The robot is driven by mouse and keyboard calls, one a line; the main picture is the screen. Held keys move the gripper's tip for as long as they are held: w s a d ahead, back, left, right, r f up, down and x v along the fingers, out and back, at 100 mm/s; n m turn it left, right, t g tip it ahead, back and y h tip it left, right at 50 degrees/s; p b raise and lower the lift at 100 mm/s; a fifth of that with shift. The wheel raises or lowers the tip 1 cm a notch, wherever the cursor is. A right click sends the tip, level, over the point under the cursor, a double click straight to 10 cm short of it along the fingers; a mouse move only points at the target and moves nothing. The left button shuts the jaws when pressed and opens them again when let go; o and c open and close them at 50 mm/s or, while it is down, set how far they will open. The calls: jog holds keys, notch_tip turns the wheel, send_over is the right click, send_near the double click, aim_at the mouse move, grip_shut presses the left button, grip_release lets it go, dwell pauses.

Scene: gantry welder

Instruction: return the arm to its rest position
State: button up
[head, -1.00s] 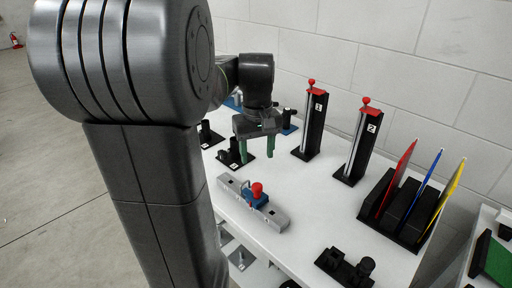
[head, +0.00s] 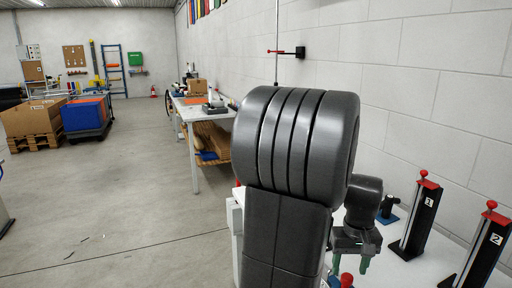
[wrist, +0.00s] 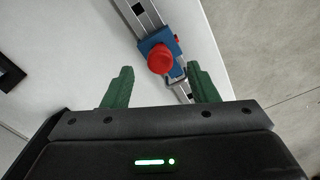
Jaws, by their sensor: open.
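My gripper (head: 350,262) shows low in the head view, behind my large dark arm link, with its green fingers pointing down over the white table (head: 398,268). In the wrist view the two green fingers (wrist: 158,88) are apart with nothing held between them. Beyond the fingertips lies a blue block with a red knob (wrist: 161,58) on a grey metal rail (wrist: 145,18). The red knob also shows at the bottom edge of the head view (head: 346,280), just below the gripper. My arm link hides part of the table.
Two black posts with red knobs, marked 1 (head: 420,215) and 2 (head: 484,250), stand right of the gripper. A wall bracket (head: 290,52) is above. A workbench (head: 195,110), a cardboard box (head: 34,118) and a blue bin (head: 86,115) stand farther back. The left floor is open.

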aim_at(347, 277)
notch_tip(347, 277, down, 6)
jog(key=shift+r+b, duration=0.15)
jog(key=shift+b, duration=0.2)
jog(key=shift+s, duration=0.1)
